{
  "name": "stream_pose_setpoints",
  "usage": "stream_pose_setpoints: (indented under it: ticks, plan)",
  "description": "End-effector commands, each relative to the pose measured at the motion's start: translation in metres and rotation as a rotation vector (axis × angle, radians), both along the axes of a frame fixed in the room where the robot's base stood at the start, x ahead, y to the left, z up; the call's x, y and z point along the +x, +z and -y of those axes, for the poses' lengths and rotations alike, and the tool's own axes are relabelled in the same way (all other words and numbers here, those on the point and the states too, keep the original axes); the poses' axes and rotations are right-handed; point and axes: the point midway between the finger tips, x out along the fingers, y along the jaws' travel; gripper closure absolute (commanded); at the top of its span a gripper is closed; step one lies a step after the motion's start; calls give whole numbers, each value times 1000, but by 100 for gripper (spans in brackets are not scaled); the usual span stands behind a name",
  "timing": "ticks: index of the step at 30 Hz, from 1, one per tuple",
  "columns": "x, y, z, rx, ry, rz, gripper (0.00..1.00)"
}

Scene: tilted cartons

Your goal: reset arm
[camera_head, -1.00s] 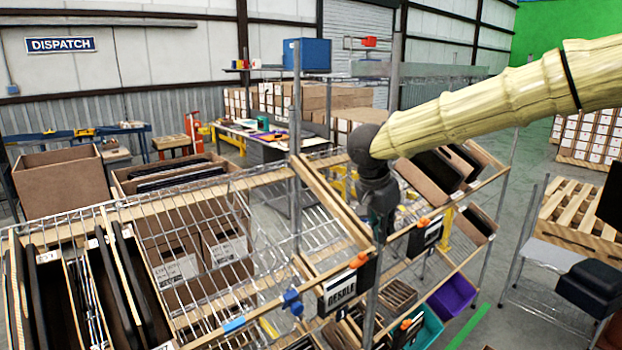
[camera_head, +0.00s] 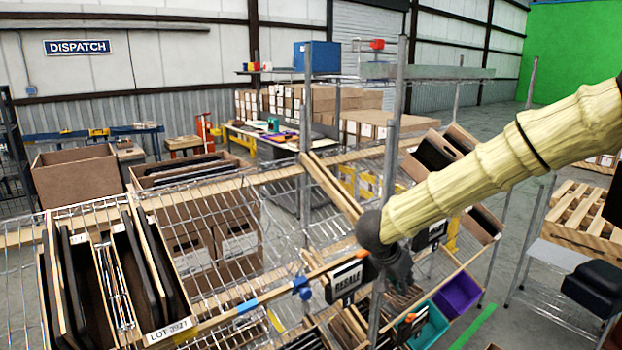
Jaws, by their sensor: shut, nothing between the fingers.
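My arm, in a pale yellow ribbed sleeve, comes in from the right in the head view. My gripper (camera_head: 398,272) is dark grey and hangs at the arm's end. It is shut and holds nothing.
Tilted cartons with dark flat items (camera_head: 75,290) stand at the left of the rack. A purple bin (camera_head: 457,294) and a teal bin (camera_head: 428,328) sit low on the right. A dark stool (camera_head: 592,290) stands at right. Open floor lies beyond.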

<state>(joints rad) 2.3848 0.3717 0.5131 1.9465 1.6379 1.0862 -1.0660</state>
Motion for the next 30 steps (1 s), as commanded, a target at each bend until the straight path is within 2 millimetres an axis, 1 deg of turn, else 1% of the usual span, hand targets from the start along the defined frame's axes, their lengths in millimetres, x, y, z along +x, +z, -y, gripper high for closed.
stream_pose_setpoints:
  ticks: [1,2,3,5,6,8,9,11,12,14,15,17,18,20,21,23,24,26,27,29,30]
  plan:
    - [-5,-28,3,-30,23,-3,100]
    - [-8,-43,5,-44,39,2,100]
    - [-12,-64,8,-64,62,6,100]
    - [-20,-95,12,-89,102,13,100]
    - [-27,-115,14,-101,131,16,100]
    - [-38,-144,15,-114,175,18,100]
    - [-46,-163,17,-119,205,17,100]
    - [-61,-192,17,-120,254,12,100]
    - [-72,-210,16,-118,287,7,100]
    - [-90,-237,15,-108,337,-5,100]
    - [-104,-255,15,-100,371,-16,100]
    - [-126,-280,13,-79,420,-35,100]
    - [-141,-296,11,-66,453,-51,100]
    - [-168,-319,9,-36,501,-79,100]
    - [-185,-333,8,-16,531,-99,100]
    - [-214,-353,6,19,574,-133,100]
    - [-234,-364,4,42,600,-159,100]
    - [-264,-380,3,82,638,-200,100]
    - [-285,-390,1,110,660,-229,100]
    - [-317,-402,0,152,691,-275,100]
    - [-337,-408,-1,178,708,-305,100]
